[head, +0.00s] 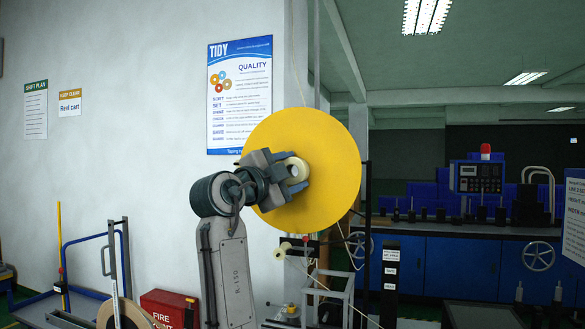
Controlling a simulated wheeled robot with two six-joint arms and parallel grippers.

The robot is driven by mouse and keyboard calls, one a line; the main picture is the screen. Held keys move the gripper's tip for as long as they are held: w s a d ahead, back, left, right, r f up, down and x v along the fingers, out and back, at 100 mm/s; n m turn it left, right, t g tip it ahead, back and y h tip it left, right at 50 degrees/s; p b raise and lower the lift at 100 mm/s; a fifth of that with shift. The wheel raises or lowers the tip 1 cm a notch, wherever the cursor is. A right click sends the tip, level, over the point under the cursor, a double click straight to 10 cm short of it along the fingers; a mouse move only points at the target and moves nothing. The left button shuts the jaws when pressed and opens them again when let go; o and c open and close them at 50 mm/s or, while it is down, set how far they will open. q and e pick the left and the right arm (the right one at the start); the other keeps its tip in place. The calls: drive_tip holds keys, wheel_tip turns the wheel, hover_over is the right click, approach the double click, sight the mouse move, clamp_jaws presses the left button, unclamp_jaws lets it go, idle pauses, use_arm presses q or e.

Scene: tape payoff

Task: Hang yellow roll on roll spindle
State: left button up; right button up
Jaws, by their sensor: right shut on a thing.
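The yellow roll (328,150) is a large flat disc with a pale hub at its middle, held up near the centre of the head view. My right gripper (294,172) is at the hub, its fingers shut on it, and the disc faces me. The arm rises from below and covers the roll's left edge. I cannot make out the roll spindle; the roll hides what is behind it. My left gripper is out of view.
Below the roll is a metal frame (345,291) with a small cream roller (282,251). A dark labelled post (390,283) stands right of it. A red fire box (170,308) and a blue cart (65,262) are lower left. Blue cabinets (455,265) line the back right.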

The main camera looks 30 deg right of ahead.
drive_tip(key=shift+s+d+r, duration=0.15)
drive_tip(key=shift+s+r, duration=0.1)
drive_tip(key=shift+r, duration=0.6)
drive_tip(key=shift+w+d, duration=0.15)
drive_tip(key=shift+d, duration=0.05)
drive_tip(key=w+d+p, duration=0.4)
drive_tip(key=w+d, duration=0.1)
drive_tip(key=d, duration=0.1)
drive_tip(key=shift+w+d, duration=0.2)
drive_tip(key=shift+w, duration=0.05)
drive_tip(key=shift+f, duration=0.1)
drive_tip(key=shift+w+d, duration=0.25)
drive_tip(key=shift+d, duration=0.05)
drive_tip(key=shift+w+d, duration=0.35)
drive_tip(key=shift+w+d, duration=0.1)
drive_tip(key=shift+d, duration=0.1)
